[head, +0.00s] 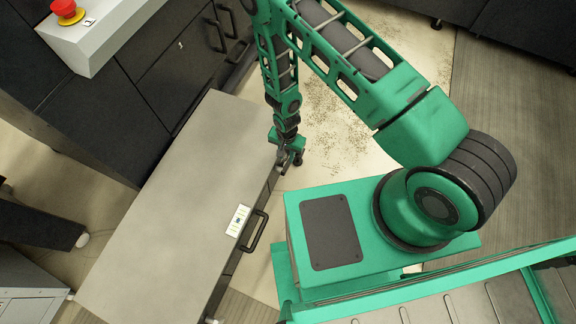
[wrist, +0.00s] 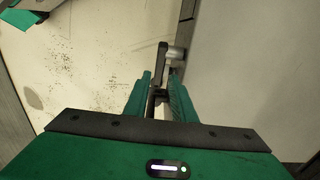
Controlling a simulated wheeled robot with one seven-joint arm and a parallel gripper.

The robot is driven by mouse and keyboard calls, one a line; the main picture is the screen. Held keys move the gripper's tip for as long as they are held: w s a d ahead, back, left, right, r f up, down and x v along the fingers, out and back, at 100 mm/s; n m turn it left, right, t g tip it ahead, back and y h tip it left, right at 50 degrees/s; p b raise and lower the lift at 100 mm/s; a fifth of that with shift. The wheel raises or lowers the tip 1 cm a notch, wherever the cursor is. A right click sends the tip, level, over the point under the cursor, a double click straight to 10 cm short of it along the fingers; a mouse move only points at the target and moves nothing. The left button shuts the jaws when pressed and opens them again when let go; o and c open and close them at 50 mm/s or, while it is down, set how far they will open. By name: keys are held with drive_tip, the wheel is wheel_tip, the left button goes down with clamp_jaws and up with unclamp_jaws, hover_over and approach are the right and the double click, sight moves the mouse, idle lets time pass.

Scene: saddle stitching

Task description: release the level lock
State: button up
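The level lock appears to be a dark narrow lever (wrist: 161,65) beside a silver round fitting (wrist: 176,53) at the cabinet's edge in the wrist view. My gripper (wrist: 160,85) reaches toward it. Its two green fingers stand apart, with the lever between them; light floor shows through part of the gap. I cannot tell whether either finger touches the lever. In the head view my gripper (head: 290,158) is at the far right edge of the grey-topped cabinet (head: 180,190); the lock is small and partly hidden there.
A red button (head: 65,8) sits on a pale box at upper left. Dark drawers (head: 185,60) stand behind. Stained pale floor (head: 335,130) lies right of my gripper.

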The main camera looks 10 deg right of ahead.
sight(287, 165)
wheel_tip(287, 165, down, 10)
drive_tip(key=shift+f, duration=0.2)
idle(0.3)
clamp_jaws()
